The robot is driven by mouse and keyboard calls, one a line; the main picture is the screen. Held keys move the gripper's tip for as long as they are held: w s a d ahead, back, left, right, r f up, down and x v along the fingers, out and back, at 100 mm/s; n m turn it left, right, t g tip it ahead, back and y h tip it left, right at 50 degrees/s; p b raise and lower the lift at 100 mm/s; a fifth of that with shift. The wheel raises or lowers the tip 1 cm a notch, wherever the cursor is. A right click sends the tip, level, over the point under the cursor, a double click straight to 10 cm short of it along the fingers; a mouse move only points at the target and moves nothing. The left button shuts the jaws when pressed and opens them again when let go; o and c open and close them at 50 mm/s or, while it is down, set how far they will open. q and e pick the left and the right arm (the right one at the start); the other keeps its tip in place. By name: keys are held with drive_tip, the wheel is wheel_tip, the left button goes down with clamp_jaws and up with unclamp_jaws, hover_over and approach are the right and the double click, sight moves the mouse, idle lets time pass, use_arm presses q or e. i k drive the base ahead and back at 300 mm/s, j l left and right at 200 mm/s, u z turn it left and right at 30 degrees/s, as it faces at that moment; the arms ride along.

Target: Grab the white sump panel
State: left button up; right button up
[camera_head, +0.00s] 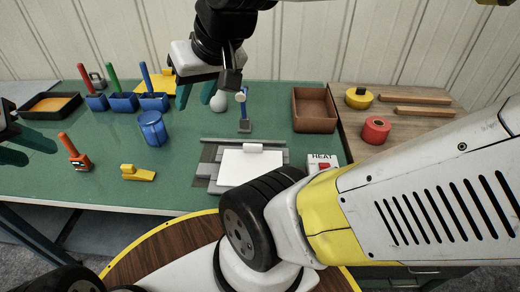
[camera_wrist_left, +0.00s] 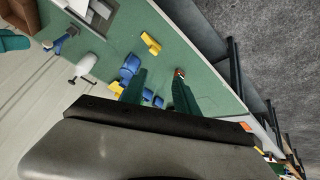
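The white sump panel (camera_head: 252,170) lies flat on a stepped grey plate at the front middle of the green table, with a small white block on its back edge. Part of a white sheet, likely this panel (camera_wrist_left: 80,5), shows at the top of the left wrist view. My left gripper (camera_head: 40,154) is open and empty at the far left, well away from the panel; its spread teal fingers show in the left wrist view (camera_wrist_left: 160,80). My right gripper (camera_head: 195,104) is open and empty above the back of the table, behind and left of the panel.
The HEAT box (camera_head: 323,161) stands right of the panel, near my right arm. A blue cup (camera_head: 152,128), yellow piece (camera_head: 138,173) and red-handled tool (camera_head: 74,152) stand left. A blue-headed tool (camera_head: 243,110) stands behind. A brown tray (camera_head: 314,110) sits at the back right.

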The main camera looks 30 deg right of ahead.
sight(238, 167)
drive_tip(key=l+z, duration=0.15)
drive_tip(key=z, duration=1)
drive_tip(key=k, duration=0.15)
